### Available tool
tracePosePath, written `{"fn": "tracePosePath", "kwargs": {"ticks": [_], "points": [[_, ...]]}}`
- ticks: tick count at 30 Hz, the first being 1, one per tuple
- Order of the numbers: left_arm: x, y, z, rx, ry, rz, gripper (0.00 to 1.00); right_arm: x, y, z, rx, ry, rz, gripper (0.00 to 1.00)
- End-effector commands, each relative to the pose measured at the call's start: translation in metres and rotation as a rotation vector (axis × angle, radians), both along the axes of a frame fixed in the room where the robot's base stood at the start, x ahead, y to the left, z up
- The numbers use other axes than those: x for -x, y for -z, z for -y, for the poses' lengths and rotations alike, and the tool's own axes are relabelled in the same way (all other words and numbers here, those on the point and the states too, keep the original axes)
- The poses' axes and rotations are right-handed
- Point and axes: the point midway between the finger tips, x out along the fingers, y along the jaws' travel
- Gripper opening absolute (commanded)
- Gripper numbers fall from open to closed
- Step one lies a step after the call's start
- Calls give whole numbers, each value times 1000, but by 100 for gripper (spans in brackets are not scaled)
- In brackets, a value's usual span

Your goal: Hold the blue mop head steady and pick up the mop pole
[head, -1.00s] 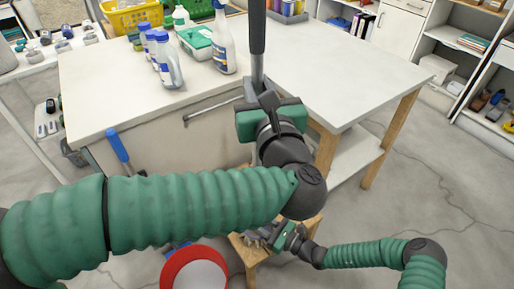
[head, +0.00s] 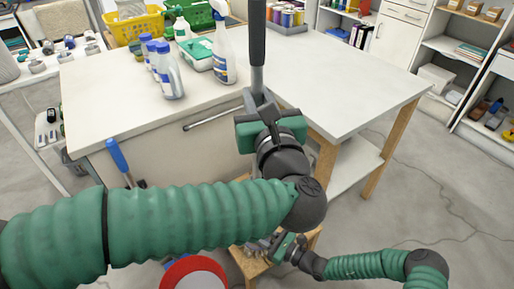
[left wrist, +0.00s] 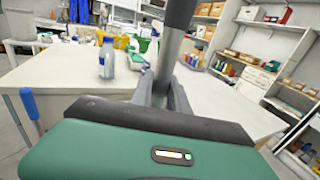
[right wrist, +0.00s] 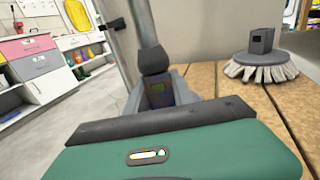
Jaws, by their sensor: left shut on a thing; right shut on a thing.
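The mop pole (head: 257,60), grey with a dark grip, stands near upright in front of the table. My left gripper (head: 258,98) is shut on it; the left wrist view shows the pole (left wrist: 177,40) rising from between the fingers (left wrist: 165,95). My right gripper (head: 262,246) is low over a wooden stool. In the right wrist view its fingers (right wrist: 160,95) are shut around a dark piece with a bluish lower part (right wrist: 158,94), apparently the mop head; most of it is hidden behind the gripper. The pole's lower end is hidden by my left arm in the head view.
A round brush (right wrist: 262,68) with pale bristles lies on the wooden stool (right wrist: 225,85). The white table (head: 330,85) holds bottles (head: 168,75), a spray bottle (head: 223,50) and baskets. A red-rimmed bucket (head: 195,268) stands below my left arm. Bare floor lies to the right.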

Motion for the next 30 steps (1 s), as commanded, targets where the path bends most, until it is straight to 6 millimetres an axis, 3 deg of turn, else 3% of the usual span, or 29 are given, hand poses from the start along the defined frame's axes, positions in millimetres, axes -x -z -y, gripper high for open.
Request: {"fn": "tracePosePath", "kwargs": {"ticks": [5, 16, 26, 27, 30], "points": [[0, -10, 0, 3, 0, 3, 0, 0, 0, 0, 0, 0, -1, 0], [0, -90, 0, 4, 0, 2, 0, 0, 1, 0, 2, 0, -1, 0], [0, -101, 0, 0, 0, 1, 0, 0, 1, 0, 2, 0, -1, 0], [0, -101, 0, 0, 0, 1, 0, 0, 1, 0, 2, 0, -1, 33], [0, -101, 0, 0, 0, 1, 0, 0, 0, 0, 1, 0, -1, 46]]}}
